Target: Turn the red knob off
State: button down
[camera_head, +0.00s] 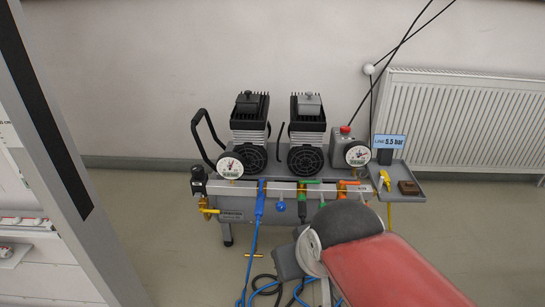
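A small red knob (345,129) sits on top of the grey switch box (341,148) at the right end of an air compressor (235,214). The knob is small in the picture, and its turned position cannot be told. My red and grey arm reaches in from the bottom right, in front of the compressor's lower right part. My gripper's fingers do not show. No part of my arm covers the knob in this view.
Two round gauges (230,167) (358,155) flank the motors. A blue-white "5.5 bar" sign (389,141) stands by a side tray (410,172) with a yellow fitting and a brown block. Blue and black hoses (254,265) lie on the floor. A radiator (470,120) is behind right.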

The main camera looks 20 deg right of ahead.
aim_at(345, 129)
jog(key=i+l+z, duration=0.7)
jog(key=i+l, duration=0.05)
jog(key=i, duration=0.05)
